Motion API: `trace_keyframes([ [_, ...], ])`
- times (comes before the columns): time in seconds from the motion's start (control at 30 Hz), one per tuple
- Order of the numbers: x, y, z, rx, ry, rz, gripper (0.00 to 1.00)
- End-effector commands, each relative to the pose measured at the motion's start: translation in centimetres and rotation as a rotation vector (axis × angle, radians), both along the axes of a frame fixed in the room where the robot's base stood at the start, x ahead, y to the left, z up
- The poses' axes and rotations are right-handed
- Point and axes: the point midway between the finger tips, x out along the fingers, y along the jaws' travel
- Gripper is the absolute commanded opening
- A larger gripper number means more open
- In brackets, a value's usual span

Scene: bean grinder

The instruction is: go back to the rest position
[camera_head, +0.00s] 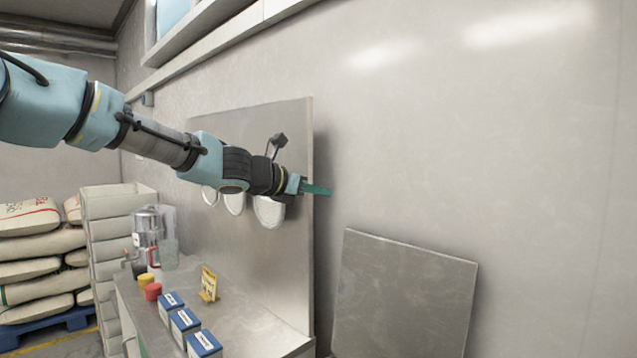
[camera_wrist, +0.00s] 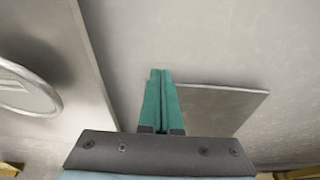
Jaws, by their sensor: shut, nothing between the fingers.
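My gripper (camera_head: 318,189) is at the end of my arm, stretched out to the right in the head view, in front of the wall near the right edge of the upright metal panel. In the wrist view my gripper's green fingers (camera_wrist: 160,75) lie together, shut and empty. Nothing touches them in either view.
A metal counter (camera_head: 255,330) below holds several blue boxes (camera_head: 185,322), red and yellow jars, a yellow card and a grinder (camera_head: 149,227). Round pale sieves (camera_head: 268,211) hang on the metal panel (camera_head: 295,130). A metal plate (camera_head: 405,295) leans at the right. Sacks (camera_head: 35,245) are stacked at left.

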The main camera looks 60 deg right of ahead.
Motion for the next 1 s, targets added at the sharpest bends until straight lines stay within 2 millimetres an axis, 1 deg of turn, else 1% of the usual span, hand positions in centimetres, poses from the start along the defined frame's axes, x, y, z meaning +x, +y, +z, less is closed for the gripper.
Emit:
trace_keyframes([
  [0.03, 0.0, 0.0, 0.3, 0.000, -0.001, 0.000, 0.00],
  [0.13, 0.0, 0.1, 0.5, 0.000, 0.001, 0.000, 0.00],
  [0.37, 0.3, 0.2, 0.3, 0.003, -0.012, 0.000, 0.00],
  [0.47, 1.9, 1.4, -1.0, 0.016, -0.097, -0.003, 0.00],
  [0.53, 4.0, 3.2, -2.9, 0.039, -0.212, -0.013, 0.00],
  [0.57, 5.2, 4.2, -3.8, 0.052, -0.272, -0.020, 0.00],
  [0.6, 6.8, 5.7, -5.2, 0.075, -0.358, -0.032, 0.00],
  [0.67, 9.5, 8.5, -7.4, 0.115, -0.490, -0.056, 0.00],
  [0.7, 11.2, 10.4, -8.8, 0.146, -0.575, -0.075, 0.00],
  [0.77, 13.7, 13.5, -10.7, 0.194, -0.693, -0.110, 0.00],
  [0.8, 15.3, 15.7, -11.9, 0.229, -0.762, -0.133, 0.00],
  [0.87, 17.6, 19.1, -13.6, 0.283, -0.861, -0.174, 0.00],
  [0.9, 18.9, 21.5, -14.7, 0.319, -0.922, -0.204, 0.00],
  [0.97, 20.8, 25.2, -16.1, 0.375, -1.006, -0.251, 0.00],
  [1.0, 22.0, 27.8, -17.0, 0.413, -1.053, -0.285, 0.00],
])
